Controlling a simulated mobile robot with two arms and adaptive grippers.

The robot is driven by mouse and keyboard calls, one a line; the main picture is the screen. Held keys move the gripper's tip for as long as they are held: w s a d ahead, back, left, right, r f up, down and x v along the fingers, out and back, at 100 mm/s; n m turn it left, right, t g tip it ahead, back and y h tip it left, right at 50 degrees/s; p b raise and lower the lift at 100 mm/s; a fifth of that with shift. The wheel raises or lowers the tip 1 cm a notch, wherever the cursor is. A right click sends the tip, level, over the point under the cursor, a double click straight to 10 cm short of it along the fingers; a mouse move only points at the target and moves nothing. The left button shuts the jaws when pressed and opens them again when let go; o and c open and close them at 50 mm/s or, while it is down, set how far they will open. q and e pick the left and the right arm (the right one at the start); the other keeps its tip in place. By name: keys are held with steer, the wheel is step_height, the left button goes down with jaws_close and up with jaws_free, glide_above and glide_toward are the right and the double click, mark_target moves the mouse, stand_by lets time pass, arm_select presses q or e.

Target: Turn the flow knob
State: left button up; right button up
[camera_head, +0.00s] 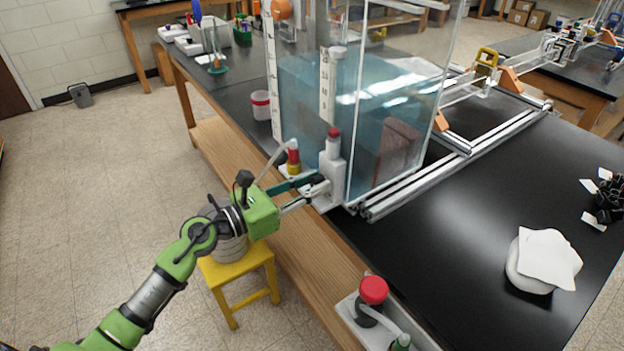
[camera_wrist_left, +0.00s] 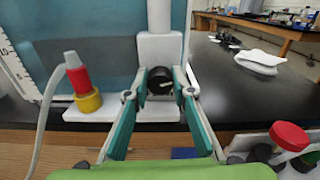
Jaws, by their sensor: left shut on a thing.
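The flow knob (camera_wrist_left: 160,80) is a round black knob with a pale mark, on the front of a white block (camera_wrist_left: 161,52) in the left wrist view. In the head view the white block (camera_head: 332,168) stands at the near corner of the clear water tank (camera_head: 375,115), and the knob is hidden by the fingers. My left gripper (camera_head: 321,187) reaches in from the left with its fingertips at the block. In the left wrist view its two green fingers (camera_wrist_left: 159,92) stand on either side of the knob, shut on it. My right gripper is out of view.
A red and yellow fitting (camera_wrist_left: 80,82) with a pale hose is left of the knob. A white cloth (camera_head: 547,257) lies at the right. A yellow stool (camera_head: 238,270) is below my arm. The black bench between is clear.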

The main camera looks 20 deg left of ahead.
arm_select(q)
steer(key=n+p, duration=0.3)
steer(key=n, duration=0.2)
steer(key=shift+r+n, duration=0.1)
steer(key=shift+n, duration=0.3)
steer(key=shift+n+p, duration=1.15)
steer(key=shift+n, duration=1.05)
steer(key=shift+f, duration=0.2)
steer(key=shift+a, duration=0.1)
steer(key=o, duration=1.1)
steer(key=shift+o, duration=0.2)
steer(key=v, duration=1.2)
